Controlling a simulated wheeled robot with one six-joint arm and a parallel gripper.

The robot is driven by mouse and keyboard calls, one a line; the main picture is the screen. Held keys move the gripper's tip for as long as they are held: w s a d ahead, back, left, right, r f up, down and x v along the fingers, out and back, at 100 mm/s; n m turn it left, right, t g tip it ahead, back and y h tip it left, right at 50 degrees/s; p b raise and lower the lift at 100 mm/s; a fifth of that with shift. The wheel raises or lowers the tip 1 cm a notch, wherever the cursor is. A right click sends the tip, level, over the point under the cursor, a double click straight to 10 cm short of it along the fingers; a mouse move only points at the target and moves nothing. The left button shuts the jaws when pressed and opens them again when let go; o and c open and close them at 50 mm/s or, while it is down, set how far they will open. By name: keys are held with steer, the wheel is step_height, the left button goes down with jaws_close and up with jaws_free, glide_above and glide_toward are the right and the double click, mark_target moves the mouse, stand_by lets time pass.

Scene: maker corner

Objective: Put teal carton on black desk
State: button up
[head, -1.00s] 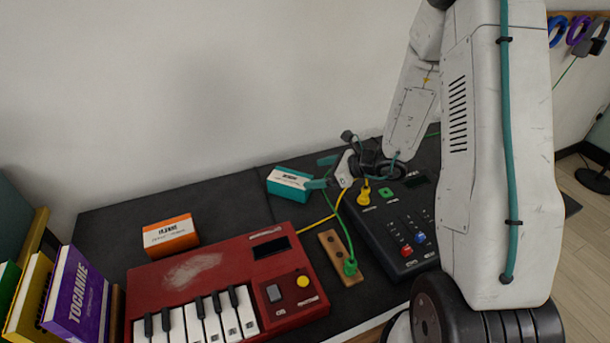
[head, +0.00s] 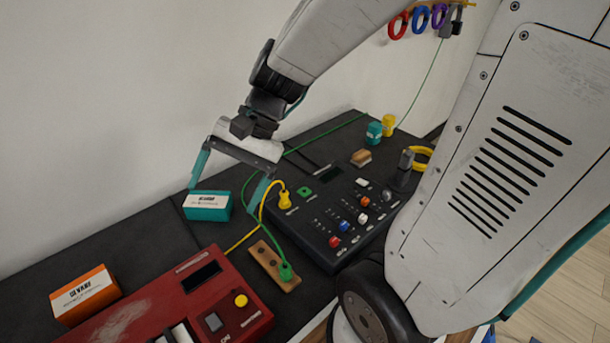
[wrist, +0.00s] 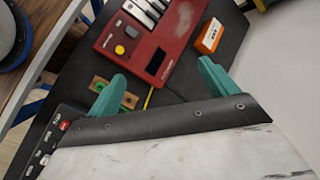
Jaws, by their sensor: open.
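The teal carton (head: 207,207), with a white label, rests on the black desk (head: 140,240) near the wall in the head view. My gripper (head: 226,197) is open, with its teal fingers spread wide and pointing down. In the head view its left fingertip overlaps the carton's upper left edge; I cannot tell whether they touch. In the wrist view my open gripper (wrist: 160,72) shows nothing between its fingers, and the teal carton is not visible there.
A red keyboard unit (head: 170,300) and an orange carton (head: 85,295) stand at the left. A wooden block (head: 272,265) with a green plug and a black mixer panel (head: 335,215) lie to the right, with yellow and green cables. The desk left of the teal carton is bare.

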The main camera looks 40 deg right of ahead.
steer(key=s+d+r+n+h, duration=0.2)
steer(key=s+d+n+h, duration=0.1)
steer(key=s, duration=0.3)
steer(key=s+d+r+n+t+h, duration=0.1)
steer(key=s+d+r+n+h, duration=0.2)
steer(key=s+d+n+h, duration=0.1)
steer(key=shift+s+n, duration=0.4)
steer(key=shift+s, duration=0.45)
